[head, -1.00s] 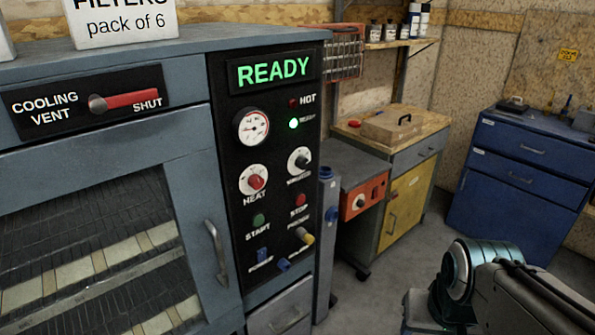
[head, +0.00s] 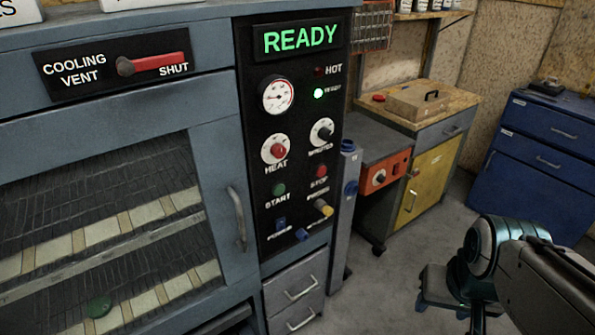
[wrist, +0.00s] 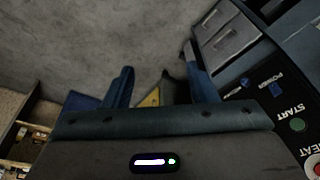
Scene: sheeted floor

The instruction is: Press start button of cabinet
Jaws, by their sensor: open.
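The grey-blue cabinet (head: 85,105) has a black control panel with a lit green READY display (head: 299,38). The green round START button (head: 278,189) sits at the left of the panel, below the HEAT knob (head: 278,150) and beside the red STOP button (head: 321,172). In the wrist view the START button (wrist: 297,125) is near the right edge, its label turned. My gripper (wrist: 158,60) is open and empty over the floor, to the left of the panel in that view, apart from the button. My arm shows at the lower right of the head view.
Blue switches (head: 280,224), a yellow-tipped knob (head: 323,207) and the door handle (head: 236,215) are near the button. A green disc (head: 98,306) shows at the cabinet's lower window. A workbench (head: 420,115) and blue drawers (head: 535,165) stand to the right, with open floor before them.

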